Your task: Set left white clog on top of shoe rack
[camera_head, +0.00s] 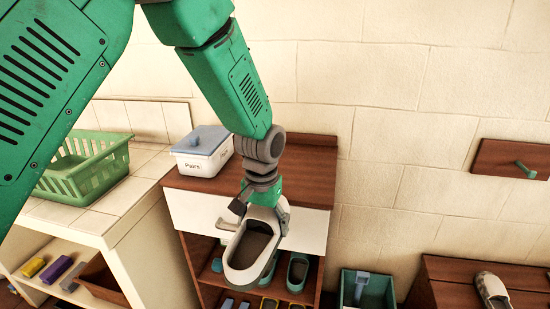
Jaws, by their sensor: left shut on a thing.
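My left gripper (255,206) is shut on a white clog (238,274), which has a dark inside. It holds the clog by its far end, in front of the shoe rack (312,158). The rack has a brown wooden top, a white front panel and open shelves with shoes below. The clog hides part of the panel and shelves. In this view the clog appears lower than the rack top and apart from it. My right gripper is not in view.
A white box (203,160) marked "Pairs" with a blue lid stands at the rack top's left. A green basket (88,170) sits on the tiled counter at left. A green bin (366,290) and a bench with a shoe (492,288) are at right. The rack top's right part is clear.

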